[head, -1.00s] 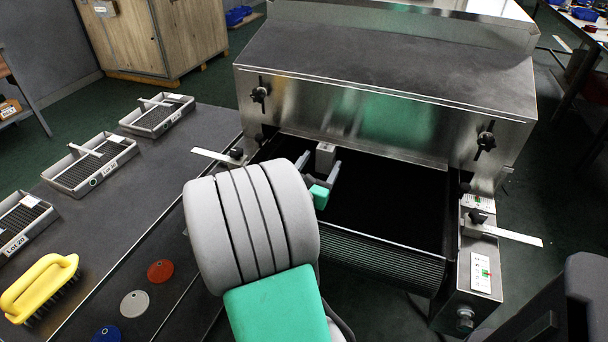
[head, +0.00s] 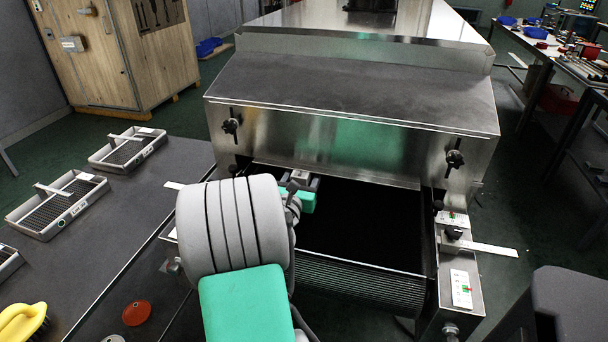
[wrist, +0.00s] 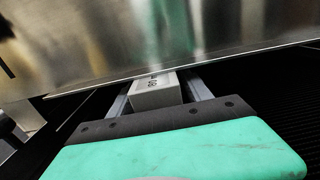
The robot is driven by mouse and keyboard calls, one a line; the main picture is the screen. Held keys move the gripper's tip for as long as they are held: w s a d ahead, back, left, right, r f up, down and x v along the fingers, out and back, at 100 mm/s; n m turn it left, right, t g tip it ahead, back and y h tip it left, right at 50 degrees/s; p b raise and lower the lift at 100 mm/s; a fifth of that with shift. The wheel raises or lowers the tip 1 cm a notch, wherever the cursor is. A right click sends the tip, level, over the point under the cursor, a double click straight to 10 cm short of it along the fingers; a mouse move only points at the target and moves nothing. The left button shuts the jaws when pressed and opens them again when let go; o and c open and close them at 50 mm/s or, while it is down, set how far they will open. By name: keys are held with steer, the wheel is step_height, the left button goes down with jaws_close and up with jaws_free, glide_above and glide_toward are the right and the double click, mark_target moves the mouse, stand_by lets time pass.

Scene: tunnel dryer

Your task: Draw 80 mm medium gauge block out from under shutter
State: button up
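The pale gauge block (head: 300,175) stands at the shutter's lower edge, left of centre of the dryer mouth. In the wrist view the block (wrist: 156,92) shows dark digits on its top, partly cut off by the shutter (wrist: 170,45); its far end is hidden. The shutter (head: 340,145) is a shiny metal panel above the dark belt. My gripper (head: 298,182), with its green pad, reaches to the block. In the wrist view my gripper (wrist: 158,92) has one finger on each side of the block, with narrow gaps visible, so it looks open around it.
The black belt (head: 365,228) is clear to the right of the block. A metal side rail (head: 462,270) with scales and a flat pointer bounds it at right.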

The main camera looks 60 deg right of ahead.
mark_target(303, 178)
jaws_close()
stand_by(0.4)
steer(key=shift+a+f, duration=0.1)
steer(key=shift+s+a+b, duration=0.25)
steer(key=shift+a, duration=1.15)
steer(key=shift+s+a+b, duration=0.2)
steer(key=shift+a, duration=1.15)
steer(key=shift+o, duration=1.3)
jaws_free()
